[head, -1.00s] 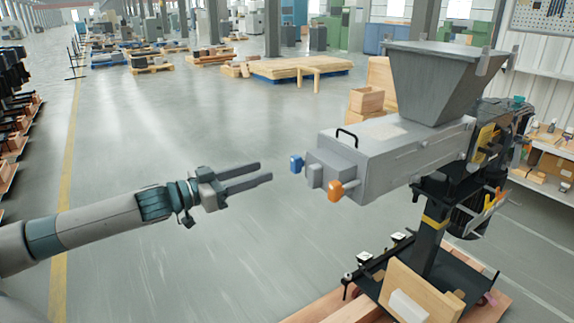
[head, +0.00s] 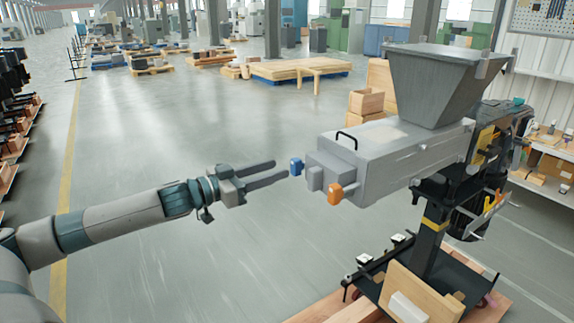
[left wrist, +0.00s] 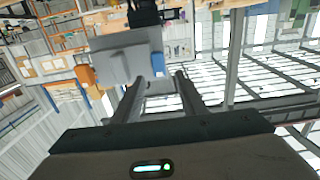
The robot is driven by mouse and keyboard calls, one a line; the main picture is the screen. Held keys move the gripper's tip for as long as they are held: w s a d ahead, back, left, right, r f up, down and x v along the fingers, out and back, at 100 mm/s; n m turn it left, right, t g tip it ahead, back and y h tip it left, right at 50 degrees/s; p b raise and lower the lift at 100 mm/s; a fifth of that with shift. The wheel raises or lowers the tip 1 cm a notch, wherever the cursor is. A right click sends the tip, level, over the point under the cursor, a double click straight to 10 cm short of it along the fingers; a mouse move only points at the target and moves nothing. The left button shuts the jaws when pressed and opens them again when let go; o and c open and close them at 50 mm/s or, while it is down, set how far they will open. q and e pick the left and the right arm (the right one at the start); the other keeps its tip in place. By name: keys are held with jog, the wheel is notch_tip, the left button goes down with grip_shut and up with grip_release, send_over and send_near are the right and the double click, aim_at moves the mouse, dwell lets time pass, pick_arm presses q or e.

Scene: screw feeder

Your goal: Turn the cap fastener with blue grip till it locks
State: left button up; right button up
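The blue-grip cap fastener (head: 296,166) sits on the near left end of the grey screw feeder (head: 390,145). My left gripper (head: 281,168) points at it from the left, its two fingers apart and empty. The fingertips are close to the blue grip. In the left wrist view the blue grip (left wrist: 158,64) appears ahead, between the lines of the two fingers (left wrist: 158,82); I cannot tell whether they touch it. An orange-grip fastener (head: 335,193) is on the same end of the feeder, to the right. My right gripper is not in view.
A grey hopper (head: 440,82) stands on top of the feeder, and a black handle (head: 347,137) is on its lid. A black stand (head: 430,245) on a wooden pallet (head: 335,305) carries it. The floor left of the feeder is clear.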

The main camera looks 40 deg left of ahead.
aim_at(292, 164)
pick_arm(q)
jog(key=shift+p+x, duration=1)
jog(key=shift+x, duration=0.95)
jog(key=shift+w+d, duration=0.25)
jog(key=shift+w, duration=0.25)
grip_shut()
